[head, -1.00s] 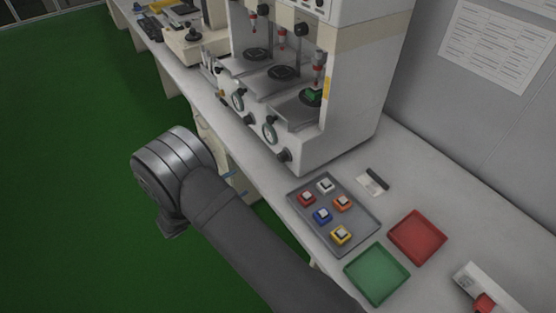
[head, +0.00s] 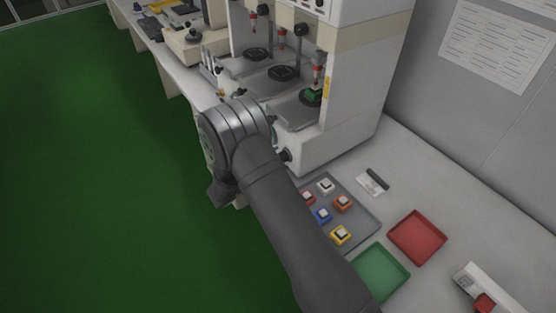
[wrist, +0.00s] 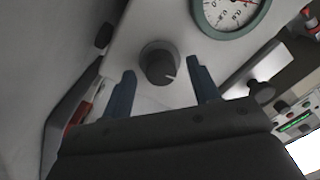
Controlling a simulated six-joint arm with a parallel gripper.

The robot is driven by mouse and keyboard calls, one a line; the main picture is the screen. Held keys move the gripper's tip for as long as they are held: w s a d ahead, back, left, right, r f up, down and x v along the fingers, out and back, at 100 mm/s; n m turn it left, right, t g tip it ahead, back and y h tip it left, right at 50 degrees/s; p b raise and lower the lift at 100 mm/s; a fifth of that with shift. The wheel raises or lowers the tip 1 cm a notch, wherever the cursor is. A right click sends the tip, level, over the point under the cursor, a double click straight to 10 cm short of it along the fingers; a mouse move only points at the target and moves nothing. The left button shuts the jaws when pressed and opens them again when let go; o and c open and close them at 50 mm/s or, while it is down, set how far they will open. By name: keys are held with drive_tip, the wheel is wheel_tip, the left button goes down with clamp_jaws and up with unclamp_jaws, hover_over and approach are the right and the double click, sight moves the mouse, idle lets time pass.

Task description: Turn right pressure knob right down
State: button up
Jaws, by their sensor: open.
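A dark round knob (wrist: 159,64) with a white pointer line is on the light front panel in the wrist view. In the head view a dark knob (head: 285,155) shows at the right end of the machine's front, just right of my arm. My gripper (wrist: 160,82) is open in the wrist view, its two blue fingers on either side of the knob and apart from it. The fingers are hidden behind my arm in the head view. A pressure gauge (wrist: 228,10) with a green-grey rim is at the upper right of the wrist view.
The testing machine (head: 350,100) stands on the bench, with a green piece (head: 312,95) at its right station. A grey tray (head: 362,232) of several coloured switches, a green tray (head: 378,272) and a red tray (head: 417,237) lie to the right. Another knob (wrist: 262,91) is right of the fingers.

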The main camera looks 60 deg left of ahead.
drive_tip(key=shift+w, duration=0.55)
drive_tip(key=c, duration=1)
drive_tip(key=shift+o, duration=0.2)
drive_tip(key=shift+n, duration=0.3)
